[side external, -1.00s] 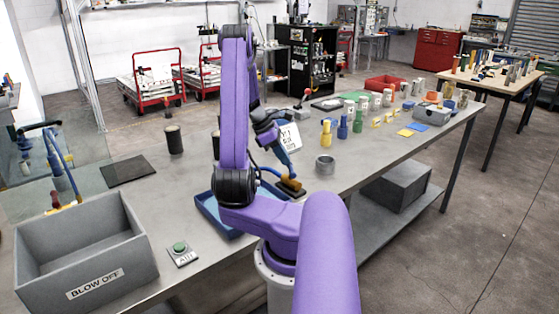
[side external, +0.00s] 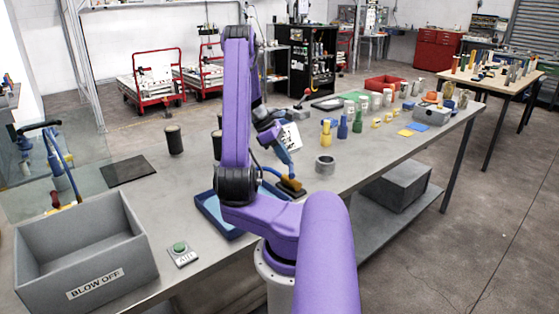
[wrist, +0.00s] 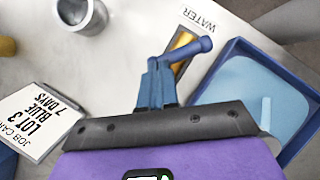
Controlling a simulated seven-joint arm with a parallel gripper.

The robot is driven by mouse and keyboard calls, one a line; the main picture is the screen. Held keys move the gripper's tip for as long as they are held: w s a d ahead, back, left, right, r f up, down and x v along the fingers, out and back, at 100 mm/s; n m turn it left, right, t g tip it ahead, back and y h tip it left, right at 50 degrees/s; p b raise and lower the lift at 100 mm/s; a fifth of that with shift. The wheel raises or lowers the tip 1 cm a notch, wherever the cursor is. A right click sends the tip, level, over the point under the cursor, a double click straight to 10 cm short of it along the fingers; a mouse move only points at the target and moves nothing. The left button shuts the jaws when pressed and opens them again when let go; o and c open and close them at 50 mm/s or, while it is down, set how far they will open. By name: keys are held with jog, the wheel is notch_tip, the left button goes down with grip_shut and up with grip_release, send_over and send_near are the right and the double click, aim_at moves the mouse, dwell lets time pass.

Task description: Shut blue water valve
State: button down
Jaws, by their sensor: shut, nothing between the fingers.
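The water valve's blue lever (wrist: 193,48) crosses over its brass body (wrist: 181,40) at an angle in the wrist view. The plate beneath is marked WATER. In the side view the valve (side external: 290,187) is low at the front of the bench, beside the blue tray, partly behind my arm. My gripper (wrist: 158,64) has its blue fingers together with nothing between them. The fingertips are close to the lever's left end in the wrist view; whether they touch it I cannot tell. My gripper also shows above the valve in the side view (side external: 291,168).
A blue tray (wrist: 222,85) lies right of the valve. A metal cup (wrist: 101,22) and a job card (wrist: 35,118) are to the left. Bottles and small parts stand farther along the bench. A grey BLOW OFF bin (side external: 130,255) and green button (side external: 180,247) are at left.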

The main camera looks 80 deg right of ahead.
jog(key=shift+s+d+m+t+y, duration=0.1)
jog(key=shift+s+m+y, duration=0.2)
jog(key=shift+m, duration=0.45)
jog(key=shift+s+d+m+t+y, duration=0.15)
jog(key=shift+m+y, duration=0.2)
jog(key=shift+m, duration=0.35)
jog(key=shift+s+d+m+t+y, duration=0.1)
jog(key=shift+m+y, duration=0.25)
jog(key=shift+m, duration=0.4)
dwell(0.7)
jog(key=shift+s+d+m+t+y, duration=0.1)
jog(key=shift+s+m+t+y, duration=0.25)
jog(key=shift+m, duration=0.55)
jog(key=shift+s+m+t+y, duration=0.25)
jog(key=shift+m+y, duration=0.2)
jog(key=shift+m, duration=0.45)
dwell(3.3)
